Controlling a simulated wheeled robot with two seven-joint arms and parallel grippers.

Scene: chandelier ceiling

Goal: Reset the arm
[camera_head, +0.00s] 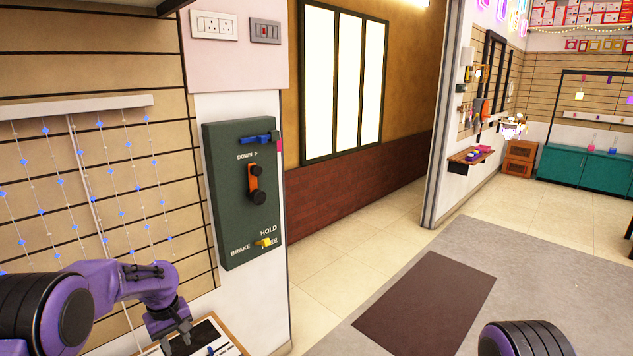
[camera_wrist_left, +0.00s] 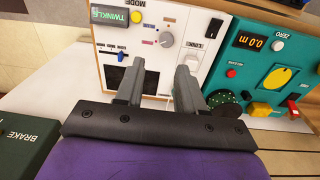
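My left arm reaches in from the lower left in the head view, bent at the elbow. Its gripper (camera_head: 174,342) points down over a white panel (camera_head: 218,325) in a wooden frame at the bottom edge. In the left wrist view the left gripper (camera_wrist_left: 160,72) has its two grey fingers apart with nothing between them.
A dark green wall box (camera_head: 224,190) with a blue lever, an orange lever and a yellow BRAKE switch stands right of my left arm. A teal panel (camera_wrist_left: 265,75) adjoins the white one. A brown mat (camera_head: 428,300) lies on open floor.

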